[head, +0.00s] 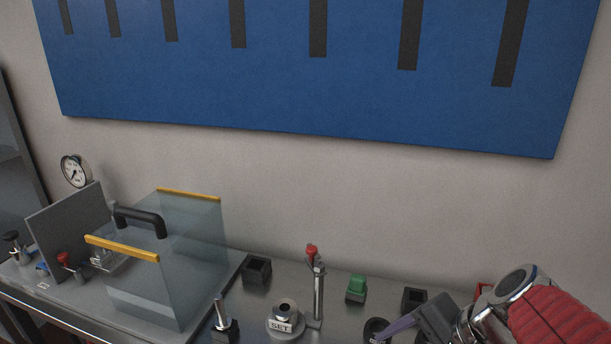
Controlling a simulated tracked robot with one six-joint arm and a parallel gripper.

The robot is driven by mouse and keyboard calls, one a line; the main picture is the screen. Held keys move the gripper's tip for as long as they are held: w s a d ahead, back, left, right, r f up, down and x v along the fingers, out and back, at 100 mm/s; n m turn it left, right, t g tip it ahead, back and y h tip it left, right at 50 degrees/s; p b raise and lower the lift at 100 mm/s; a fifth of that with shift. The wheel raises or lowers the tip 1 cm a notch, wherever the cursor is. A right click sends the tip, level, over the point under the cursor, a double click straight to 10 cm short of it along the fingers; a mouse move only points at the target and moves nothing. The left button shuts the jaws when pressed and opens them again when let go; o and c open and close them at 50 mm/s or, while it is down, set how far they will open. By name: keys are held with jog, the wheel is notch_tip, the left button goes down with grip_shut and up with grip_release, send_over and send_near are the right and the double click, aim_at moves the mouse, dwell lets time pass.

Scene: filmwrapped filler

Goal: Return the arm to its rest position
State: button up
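My arm reaches in from the lower right corner, with a red ribbed sleeve and a metal joint. My gripper (392,328) shows at the bottom edge as a dark grey body with a purple-grey finger pointing left and down. It is over or beside a dark round part on the bench, and I cannot tell whether they touch. The second finger is not clearly visible, so I cannot tell whether the gripper is open or holds anything.
A metal bench (262,295) runs below a wall with a blue panel (300,90). On it are a clear guard box (190,260), a dial gauge (75,171), a red-tipped lever (317,285), a knob marked SET (283,318), a green button (356,290) and black square sockets (256,270).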

jog(key=s+a+r+n+t+h, duration=0.1)
jog(key=s+r+n+h, duration=0.3)
jog(key=n, duration=0.6)
jog(key=shift+a+r+n+t+h, duration=0.2)
jog(key=shift+a+n+t+h, duration=0.1)
jog(key=shift+a+t, duration=0.1)
